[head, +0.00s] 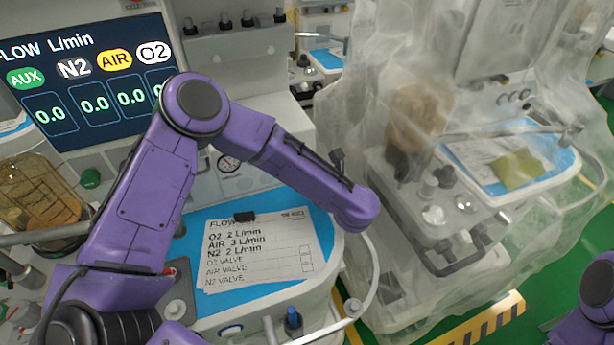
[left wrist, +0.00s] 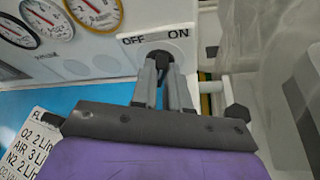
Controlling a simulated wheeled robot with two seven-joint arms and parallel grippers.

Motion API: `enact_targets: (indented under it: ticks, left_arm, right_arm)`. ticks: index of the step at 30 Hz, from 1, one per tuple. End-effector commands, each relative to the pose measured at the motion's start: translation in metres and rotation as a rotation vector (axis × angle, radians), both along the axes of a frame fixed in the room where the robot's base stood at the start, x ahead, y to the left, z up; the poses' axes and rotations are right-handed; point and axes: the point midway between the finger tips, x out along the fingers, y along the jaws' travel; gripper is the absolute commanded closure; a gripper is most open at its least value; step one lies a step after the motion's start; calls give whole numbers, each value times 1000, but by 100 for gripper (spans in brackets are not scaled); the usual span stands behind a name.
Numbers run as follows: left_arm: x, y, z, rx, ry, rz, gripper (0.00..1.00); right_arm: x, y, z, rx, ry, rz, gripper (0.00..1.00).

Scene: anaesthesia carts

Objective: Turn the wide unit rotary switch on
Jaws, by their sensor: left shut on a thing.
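The rotary switch (left wrist: 160,56) is a small black knob on a white plate marked OFF on the left and ON on the right. It shows in the left wrist view at the top middle. My left gripper (left wrist: 163,72) is shut on this knob, its two grey fingers on either side of it. The fingers hide part of the knob, so I cannot tell clearly which mark it points to. In the head view my purple left arm crosses in front of the cart, and the switch and left gripper cannot be made out. My right gripper is not in view.
Pressure gauges (left wrist: 95,12) sit left of the switch. A flow screen (head: 90,85) reads 0.0 in its fields. A paper sheet (head: 262,250) lies on the blue cart top. A second cart under clear plastic (head: 360,130) stands close on the right.

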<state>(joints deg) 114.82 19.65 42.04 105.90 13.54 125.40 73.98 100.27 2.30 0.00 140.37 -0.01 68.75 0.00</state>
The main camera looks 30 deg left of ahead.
Motion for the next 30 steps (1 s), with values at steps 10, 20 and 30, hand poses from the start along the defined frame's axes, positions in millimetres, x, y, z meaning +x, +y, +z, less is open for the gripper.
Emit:
enact_targets:
  ticks: [10,20,30]
  left_arm:
    - [2,-2,-3,119,134,-1,100]
    - [2,-2,-3,152,173,1,100]
    - [2,-2,-3,152,174,0,82]
  right_arm:
    - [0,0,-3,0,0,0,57]
    - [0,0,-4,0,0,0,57]
    - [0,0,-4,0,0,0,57]
